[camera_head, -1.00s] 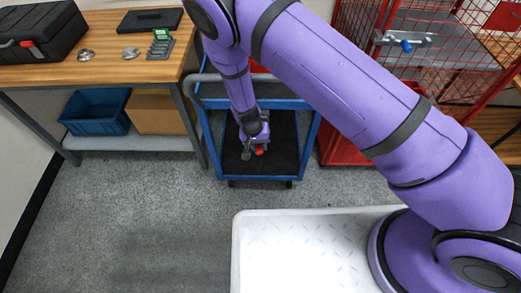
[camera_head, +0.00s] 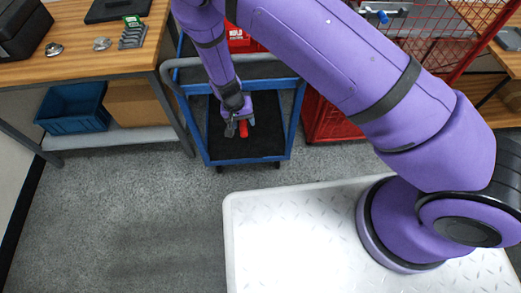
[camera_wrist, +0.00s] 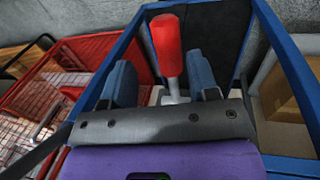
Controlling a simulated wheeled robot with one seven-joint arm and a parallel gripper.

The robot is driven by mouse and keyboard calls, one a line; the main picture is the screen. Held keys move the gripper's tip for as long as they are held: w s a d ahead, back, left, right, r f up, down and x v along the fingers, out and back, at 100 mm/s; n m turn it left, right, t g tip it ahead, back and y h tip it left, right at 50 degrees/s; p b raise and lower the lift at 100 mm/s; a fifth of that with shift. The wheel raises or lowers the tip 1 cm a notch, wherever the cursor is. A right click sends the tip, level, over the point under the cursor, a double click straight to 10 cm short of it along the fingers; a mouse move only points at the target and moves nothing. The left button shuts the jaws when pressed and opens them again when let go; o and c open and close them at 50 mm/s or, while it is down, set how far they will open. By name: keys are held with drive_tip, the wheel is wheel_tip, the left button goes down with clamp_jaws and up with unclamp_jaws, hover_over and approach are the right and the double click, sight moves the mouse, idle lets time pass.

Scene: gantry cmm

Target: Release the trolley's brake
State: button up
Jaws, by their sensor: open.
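The blue-framed trolley (camera_head: 207,152) stands on the grey floor, with a dark deck (camera_head: 262,146) and a grey push handle (camera_head: 172,64). A red-tipped brake lever (camera_head: 243,129) sits low on the trolley; in the wrist view its red grip (camera_wrist: 168,45) stands up on a pale shaft. My gripper (camera_head: 238,122) is down over the trolley, beside the lever in the head view. In the wrist view my gripper (camera_wrist: 163,85) is open, with one blue-grey finger on either side of the pale shaft. I cannot tell whether the fingers touch it.
A wooden bench (camera_head: 75,42) stands left, with a blue bin (camera_head: 75,107) and a cardboard box (camera_head: 135,102) on its lower shelf. Floor in front is clear.

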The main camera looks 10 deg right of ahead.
drive_tip(key=s+d, duration=0.2)
drive_tip(key=s, duration=0.5)
drive_tip(key=s+d+r, duration=0.1)
drive_tip(key=s+d, duration=0.2)
drive_tip(key=s, duration=0.5)
drive_tip(key=shift+w, duration=0.1)
